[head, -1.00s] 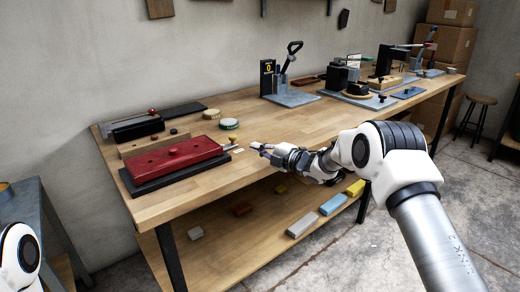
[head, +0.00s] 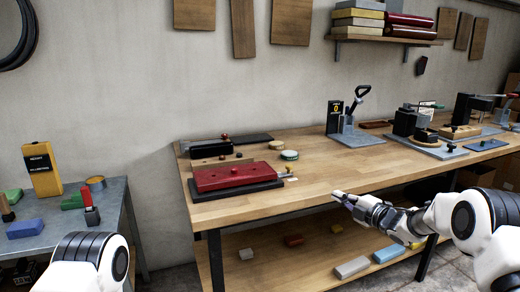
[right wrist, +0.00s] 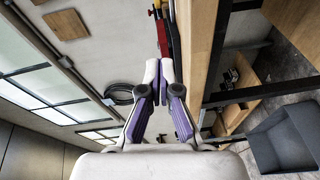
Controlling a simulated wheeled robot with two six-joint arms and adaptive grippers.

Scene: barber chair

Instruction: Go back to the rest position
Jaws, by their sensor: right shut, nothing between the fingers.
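My right gripper (head: 338,195) is shut and empty. In the head view it is by the front edge of the wooden workbench (head: 330,165), apart from the things on it. In the right wrist view its fingertips (right wrist: 159,68) meet, with nothing between them. My left arm (head: 92,262) shows only a white and black link at the bottom left; its gripper is out of the picture.
A red block on a black base (head: 236,177) lies at the bench's left end. A stand with a black handle (head: 346,131) is farther back. A grey side table (head: 70,222) at left holds a yellow device (head: 42,170). A lower shelf (head: 285,265) holds several blocks.

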